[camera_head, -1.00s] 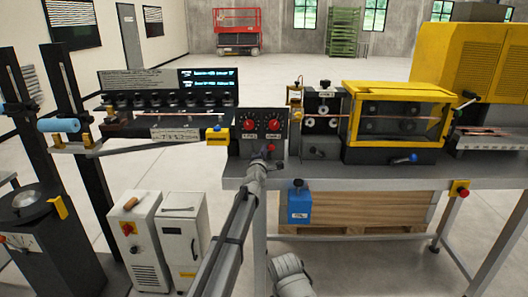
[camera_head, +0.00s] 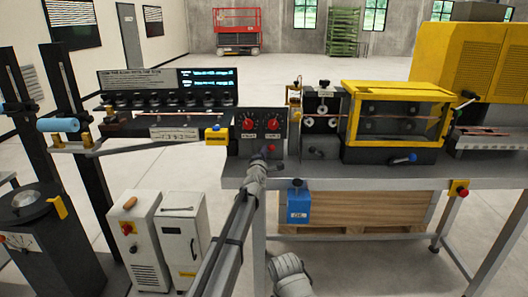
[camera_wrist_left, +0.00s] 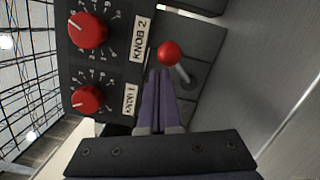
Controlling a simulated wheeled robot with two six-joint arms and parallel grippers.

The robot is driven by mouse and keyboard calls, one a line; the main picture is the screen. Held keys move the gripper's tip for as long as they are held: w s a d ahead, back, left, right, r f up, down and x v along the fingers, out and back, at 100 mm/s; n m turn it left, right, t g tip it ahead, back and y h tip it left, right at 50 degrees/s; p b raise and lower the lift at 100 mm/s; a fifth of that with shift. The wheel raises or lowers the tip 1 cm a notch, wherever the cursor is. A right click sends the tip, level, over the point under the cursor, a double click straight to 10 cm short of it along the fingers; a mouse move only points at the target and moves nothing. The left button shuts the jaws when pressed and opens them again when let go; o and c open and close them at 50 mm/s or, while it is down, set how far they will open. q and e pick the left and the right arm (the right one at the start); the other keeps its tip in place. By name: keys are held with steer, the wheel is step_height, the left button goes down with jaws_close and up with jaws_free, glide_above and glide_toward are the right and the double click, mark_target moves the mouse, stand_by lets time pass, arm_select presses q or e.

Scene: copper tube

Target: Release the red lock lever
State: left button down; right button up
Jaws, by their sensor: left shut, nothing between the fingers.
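The red lock lever shows as a red ball on a short grey stem (camera_wrist_left: 169,53) in the left wrist view. In the head view it is a small red spot (camera_head: 271,147) low on the dark control box (camera_head: 244,146). My left gripper (camera_head: 264,152) is in front of that box. Its two purple fingers (camera_wrist_left: 164,72) are pressed together and empty. In the wrist view their tips appear just below and left of the red ball; whether they touch it I cannot tell. My right gripper is not in view.
Two red dials, knob 1 (camera_wrist_left: 87,99) and knob 2 (camera_wrist_left: 87,30), sit on the box face close to the fingers. A yellow-framed machine (camera_head: 394,146) stands right on the grey bench (camera_head: 340,172).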

arm_select(q)
steer(key=s+a, duration=0.1)
steer(key=s, duration=0.8)
steer(key=shift+s+a, duration=0.15)
steer(key=shift+a, duration=0.1)
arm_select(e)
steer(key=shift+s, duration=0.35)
